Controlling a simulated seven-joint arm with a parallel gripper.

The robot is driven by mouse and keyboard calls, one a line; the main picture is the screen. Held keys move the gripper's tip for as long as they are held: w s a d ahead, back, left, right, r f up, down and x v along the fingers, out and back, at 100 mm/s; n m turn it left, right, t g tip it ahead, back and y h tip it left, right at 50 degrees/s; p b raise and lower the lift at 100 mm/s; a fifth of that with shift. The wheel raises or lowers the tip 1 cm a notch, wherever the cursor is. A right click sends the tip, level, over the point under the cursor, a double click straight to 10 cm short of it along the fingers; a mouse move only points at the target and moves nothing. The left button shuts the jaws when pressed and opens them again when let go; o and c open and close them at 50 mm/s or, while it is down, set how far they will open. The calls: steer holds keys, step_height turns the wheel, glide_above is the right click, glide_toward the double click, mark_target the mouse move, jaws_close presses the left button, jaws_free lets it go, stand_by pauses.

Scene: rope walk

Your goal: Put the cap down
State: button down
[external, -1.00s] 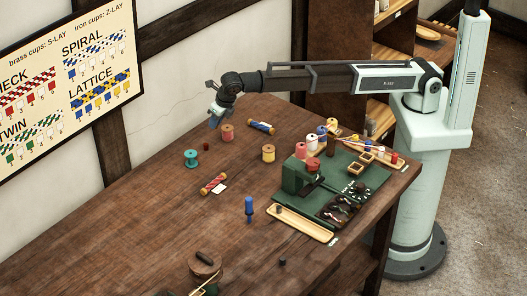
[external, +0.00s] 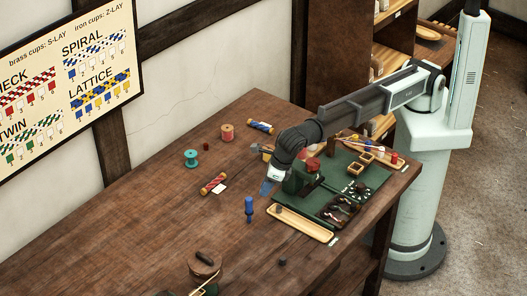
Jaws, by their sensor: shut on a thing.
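The fingers look a little above the table top, and I cannot tell the exact height.
A red-wrapped spool (external: 213,184), a teal spool (external: 190,158) and a pink spool (external: 227,132) are to the left. The table's front left (external: 130,225) is clear.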

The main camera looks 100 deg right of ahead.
steer(key=s+a+n+y, duration=0.1)
steer(key=s+a+n, duration=0.1)
steer(key=s+a, duration=0.6)
steer(key=s+a+n, duration=0.1)
steer(key=s+a, duration=0.5)
steer(key=a, duration=0.4)
steer(key=n, duration=0.1)
glide_toward(310, 258)
steer(key=shift+y, duration=0.3)
steer(key=shift+x, duration=2.9)
steer(key=shift+d+f, duration=0.15)
steer(key=c, duration=1)
jaws_free()
steer(key=shift+c, duration=0.2)
steer(key=v, duration=1.2)
steer(key=shift+s, duration=0.2)
